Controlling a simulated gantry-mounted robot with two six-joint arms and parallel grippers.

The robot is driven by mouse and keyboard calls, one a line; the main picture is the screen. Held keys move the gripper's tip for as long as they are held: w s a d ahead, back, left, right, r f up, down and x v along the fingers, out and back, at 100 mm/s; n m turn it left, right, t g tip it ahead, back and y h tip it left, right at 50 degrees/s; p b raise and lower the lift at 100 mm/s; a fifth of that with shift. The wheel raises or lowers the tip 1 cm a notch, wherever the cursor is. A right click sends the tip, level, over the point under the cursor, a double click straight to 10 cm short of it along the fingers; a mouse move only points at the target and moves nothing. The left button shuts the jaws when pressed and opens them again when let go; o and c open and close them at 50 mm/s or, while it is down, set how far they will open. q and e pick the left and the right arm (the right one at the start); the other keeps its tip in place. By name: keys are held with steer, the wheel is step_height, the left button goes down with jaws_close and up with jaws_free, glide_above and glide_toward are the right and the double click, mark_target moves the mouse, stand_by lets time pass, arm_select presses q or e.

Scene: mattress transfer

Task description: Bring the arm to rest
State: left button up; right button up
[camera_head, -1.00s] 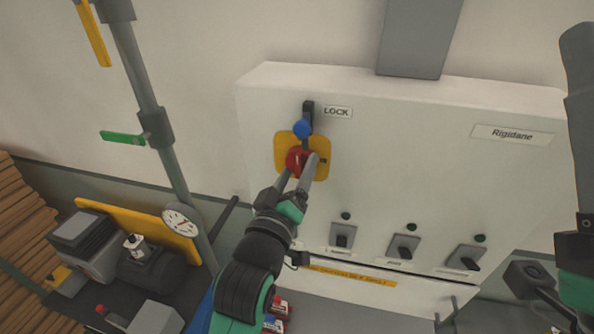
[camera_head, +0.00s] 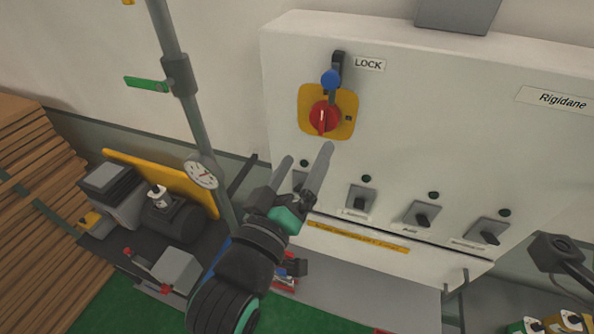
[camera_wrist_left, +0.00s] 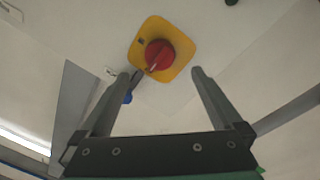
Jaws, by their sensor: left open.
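My left gripper (camera_head: 306,166) is open and empty in front of the white control cabinet (camera_head: 440,90). Its fingertips are just below the red rotary knob (camera_head: 323,117), apart from it. The knob sits on a yellow square plate (camera_head: 344,104). A blue-ended lever (camera_head: 331,78) stands above the knob beside the LOCK label (camera_head: 368,64). In the left wrist view, the open fingers (camera_wrist_left: 160,74) frame the red knob (camera_wrist_left: 159,55), with clear space between. My right gripper is not clearly in view; only a dark part of an arm shows at the lower right edge.
Several black switches (camera_head: 422,215) line the cabinet's lower front. A grey pipe (camera_head: 180,85) with a green handle (camera_head: 147,84) and a gauge (camera_head: 201,173) stands at left. Stacked wooden boards (camera_head: 30,160) are at far left. Green floor (camera_head: 130,310) shows below.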

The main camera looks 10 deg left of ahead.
arm_select(q)
steer(key=shift+p+v, duration=0.45)
steer(key=shift+v, duration=0.75)
steer(key=s+a+r+n+t+y, duration=0.1)
steer(key=a+r+t+y, duration=0.15)
steer(key=a+r, duration=0.45)
steer(key=s+a+r+t+y, duration=0.1)
steer(key=s+a+r+t, duration=0.2)
steer(key=r, duration=0.7)
steer(key=s+a+r+m+t, duration=0.3)
steer(key=s+r+m, duration=0.3)
steer(key=s+r, duration=0.2)
steer(key=shift+s+a+r+t, duration=0.2)
steer(key=shift+a+r+t, duration=0.15)
steer(key=shift+a+r, duration=0.55)
